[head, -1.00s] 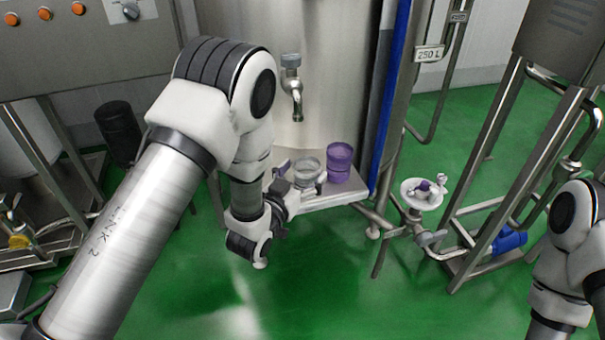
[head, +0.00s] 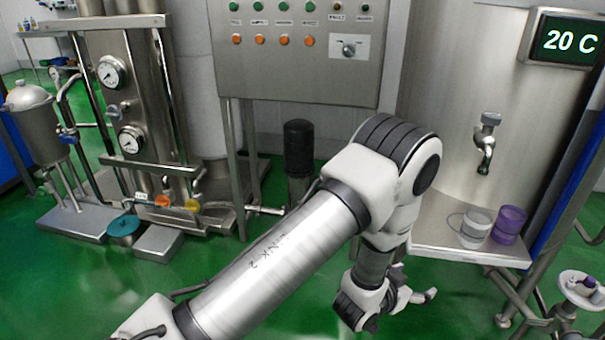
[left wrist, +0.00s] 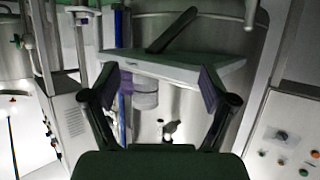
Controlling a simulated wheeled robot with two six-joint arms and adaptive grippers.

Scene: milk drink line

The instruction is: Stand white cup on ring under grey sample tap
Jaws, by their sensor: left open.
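The pale, greyish-white cup (head: 475,229) stands upright on the steel shelf (head: 462,252), below and slightly left of the grey sample tap (head: 485,148). A thin dark ring (head: 449,217) shows on the shelf at the cup's left; the cup covers part of it, and I cannot tell whether it is centred. My left gripper (head: 408,297) is open and empty, left of and lower than the cup, clear of the shelf. In the left wrist view its open fingers (left wrist: 167,92) have the upside-down shelf, a cup and tap beyond them. My right gripper is not in view.
A purple cup (head: 509,225) stands close at the white cup's right. The steel tank (head: 450,110) rises behind the shelf. A control panel (head: 295,60) and a black cylinder (head: 298,148) are to the left. Green floor is open in front.

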